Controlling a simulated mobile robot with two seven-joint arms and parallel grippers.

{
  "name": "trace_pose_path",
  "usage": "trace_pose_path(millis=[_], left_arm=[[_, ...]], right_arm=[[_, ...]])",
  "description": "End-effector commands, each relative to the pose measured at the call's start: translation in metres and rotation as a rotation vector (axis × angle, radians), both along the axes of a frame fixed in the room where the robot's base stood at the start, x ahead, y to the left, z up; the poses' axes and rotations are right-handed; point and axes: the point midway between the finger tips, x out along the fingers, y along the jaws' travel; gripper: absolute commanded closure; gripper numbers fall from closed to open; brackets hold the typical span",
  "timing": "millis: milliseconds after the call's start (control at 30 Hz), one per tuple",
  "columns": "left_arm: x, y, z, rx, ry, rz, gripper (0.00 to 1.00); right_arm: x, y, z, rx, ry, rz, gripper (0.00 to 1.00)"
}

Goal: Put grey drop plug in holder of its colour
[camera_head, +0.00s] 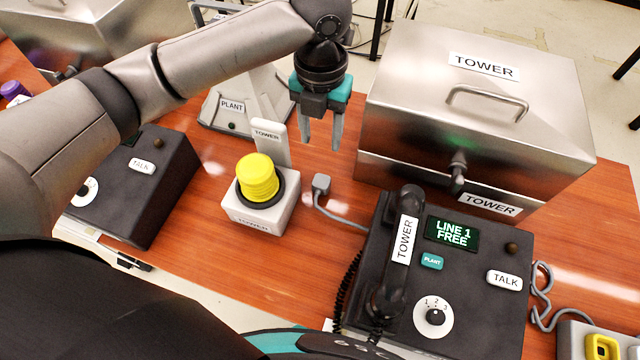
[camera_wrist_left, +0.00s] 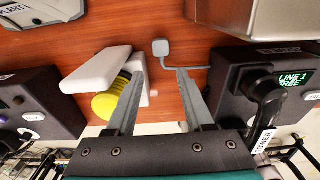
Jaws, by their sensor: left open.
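A small grey plug (camera_head: 321,183) with a grey cord lies on the wooden table between the yellow-topped unit and the black phone. It also shows in the left wrist view (camera_wrist_left: 161,47), just beyond the fingertips. My left gripper (camera_head: 322,144) is open and empty, pointing down above and behind the plug in the head view; its fingers (camera_wrist_left: 160,76) are spread in the left wrist view, apart from the plug. I cannot make out a grey holder for certain. My right gripper is not in view.
The black TOWER phone (camera_head: 465,270) stands right of the plug, the steel TOWER box (camera_head: 470,100) behind it. A white unit with a yellow button (camera_head: 258,180) and upright TOWER plate (camera_head: 270,140) stands left. A grey PLANT stand (camera_head: 215,115) is behind. Bare table surrounds the plug.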

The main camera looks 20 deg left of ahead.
Motion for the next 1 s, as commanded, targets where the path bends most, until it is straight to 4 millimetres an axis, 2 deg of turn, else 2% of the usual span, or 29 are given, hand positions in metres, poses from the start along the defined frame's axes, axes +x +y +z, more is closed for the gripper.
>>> trace_pose_path(millis=[200,333,433,667,1000], left_arm=[[-0.002,0.0,-0.05,0.002,0.006,0.002,0.47],[-0.002,0.0,-0.075,0.001,0.005,0.003,0.47],[-0.001,0.0,-0.087,0.001,0.003,0.003,0.47],[-0.002,0.0,-0.098,0.0,0.002,0.003,0.47],[-0.007,-0.001,-0.144,0.001,0.003,0.003,0.47]], right_arm=[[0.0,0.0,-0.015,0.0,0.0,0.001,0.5],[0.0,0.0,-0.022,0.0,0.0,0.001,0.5],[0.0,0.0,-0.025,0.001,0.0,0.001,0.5],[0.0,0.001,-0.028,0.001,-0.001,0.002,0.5],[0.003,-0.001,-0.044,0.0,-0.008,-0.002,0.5]])
